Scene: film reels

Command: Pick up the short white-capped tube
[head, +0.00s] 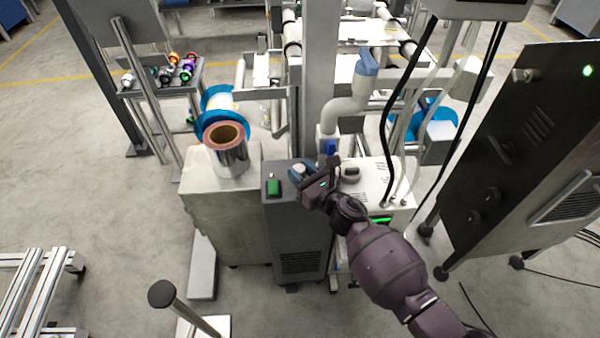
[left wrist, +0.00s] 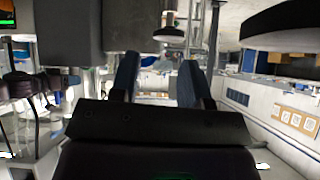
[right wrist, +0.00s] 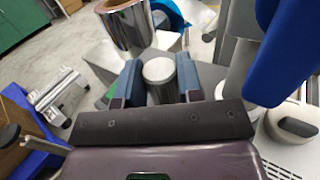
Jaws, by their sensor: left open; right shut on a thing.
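My right gripper (head: 312,184) is above the grey machine cabinet in the head view. In the right wrist view, its blue-padded fingers (right wrist: 155,85) are shut on a short tube (right wrist: 159,72) with a round pale cap, which I take to be the short white-capped tube. The tube's lower part is hidden by the gripper, and I cannot tell whether it still touches the surface below. My left gripper (left wrist: 158,85) shows only in the left wrist view. It is open, with nothing between its fingers.
A shiny film roll (head: 230,158) stands on the pale cabinet (head: 215,200) left of my right gripper. A green button (head: 273,187), a round knob (head: 350,173) and a blue upright part (head: 330,147) are close by. A dark panel cabinet (head: 525,150) stands at right.

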